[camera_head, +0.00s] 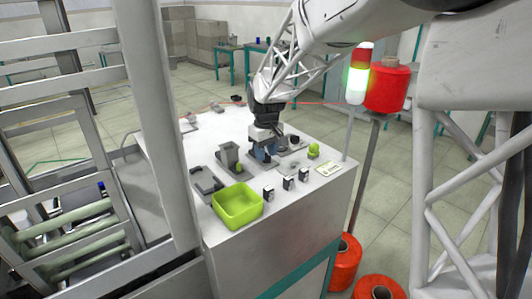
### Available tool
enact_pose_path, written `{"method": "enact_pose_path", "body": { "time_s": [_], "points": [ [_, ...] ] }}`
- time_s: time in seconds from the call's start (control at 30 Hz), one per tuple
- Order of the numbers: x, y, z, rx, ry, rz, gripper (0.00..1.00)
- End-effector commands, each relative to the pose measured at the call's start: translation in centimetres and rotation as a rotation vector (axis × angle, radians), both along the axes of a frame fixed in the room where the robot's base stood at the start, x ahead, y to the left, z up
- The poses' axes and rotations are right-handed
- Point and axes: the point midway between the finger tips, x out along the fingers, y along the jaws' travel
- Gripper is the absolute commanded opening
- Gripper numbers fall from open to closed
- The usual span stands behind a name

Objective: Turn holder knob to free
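My gripper (264,140) points down at the middle of the white worktop, over a small blue part (262,154) that it partly covers. The view is too small to show whether the fingers are open or shut, or whether they touch the part. I cannot make out the holder knob for certain; it may be hidden by the gripper. A round dark part (295,140) lies close to the right of the gripper.
A green bin (236,206) stands at the worktop's front, with several small black-and-white units (288,183) right of it. A green knob-like piece (314,150) and a label plate (329,168) lie to the right.

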Motion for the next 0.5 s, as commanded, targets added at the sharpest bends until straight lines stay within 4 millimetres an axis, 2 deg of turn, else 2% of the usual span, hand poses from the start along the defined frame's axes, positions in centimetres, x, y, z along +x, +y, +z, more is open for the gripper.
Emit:
{"method": "enact_pose_path", "body": {
  "time_s": [0.37, 0.5],
  "points": [
    [-0.01, 0.00, -0.35, 0.000, 0.000, 0.000, 0.38],
    [-0.01, 0.00, -0.35, 0.000, 0.000, 0.000, 0.17]
  ]
}}
